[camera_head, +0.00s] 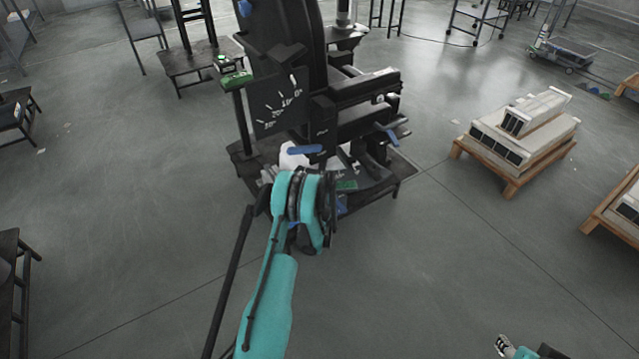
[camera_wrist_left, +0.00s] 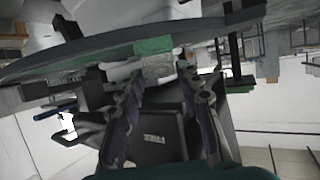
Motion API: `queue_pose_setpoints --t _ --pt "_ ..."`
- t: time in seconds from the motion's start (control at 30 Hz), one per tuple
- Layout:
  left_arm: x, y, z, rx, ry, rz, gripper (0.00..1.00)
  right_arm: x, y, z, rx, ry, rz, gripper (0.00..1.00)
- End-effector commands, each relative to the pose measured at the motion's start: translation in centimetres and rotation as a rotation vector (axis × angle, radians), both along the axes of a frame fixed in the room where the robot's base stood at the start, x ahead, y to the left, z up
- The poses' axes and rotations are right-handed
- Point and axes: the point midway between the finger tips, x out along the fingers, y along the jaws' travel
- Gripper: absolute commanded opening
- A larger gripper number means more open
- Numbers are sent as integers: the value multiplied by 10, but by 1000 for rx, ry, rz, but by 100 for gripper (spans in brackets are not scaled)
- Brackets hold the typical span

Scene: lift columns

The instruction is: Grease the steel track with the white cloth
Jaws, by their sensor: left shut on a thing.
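My left arm (camera_head: 268,300) reaches up from the bottom to a black lift column machine (camera_head: 290,45). Its wrist hides the fingertips in the head view. A white cloth (camera_head: 291,157) shows just beyond the wrist, low on the machine. In the left wrist view my left gripper (camera_wrist_left: 160,74) is shut on pale material that looks like the white cloth (camera_wrist_left: 124,70), close to the machine. I cannot clearly pick out the steel track; the wrist hides part of the machine's lower area. My right gripper (camera_head: 504,345) is at the bottom right, far from the machine; its opening is unclear.
A green block (camera_wrist_left: 153,46) is close beyond the left fingertips. A dial plate (camera_head: 279,104) stands on the machine's left side. A wooden pallet with pale boxes (camera_head: 510,183) is on the right. Dark benches stand at left. The floor between is clear.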

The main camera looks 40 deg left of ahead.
Motion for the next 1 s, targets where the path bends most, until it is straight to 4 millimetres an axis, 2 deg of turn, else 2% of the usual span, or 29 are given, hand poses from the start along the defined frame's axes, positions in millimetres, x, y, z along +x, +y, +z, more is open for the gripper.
queue_pose_setpoints --t 0.43,1.0 --pt "-2 2 2 0 0 -1 12 0 0 1 0 0 0 40" --pt "-2 2 31 1 0 -1 12 0 0 14 0 0 0 40"
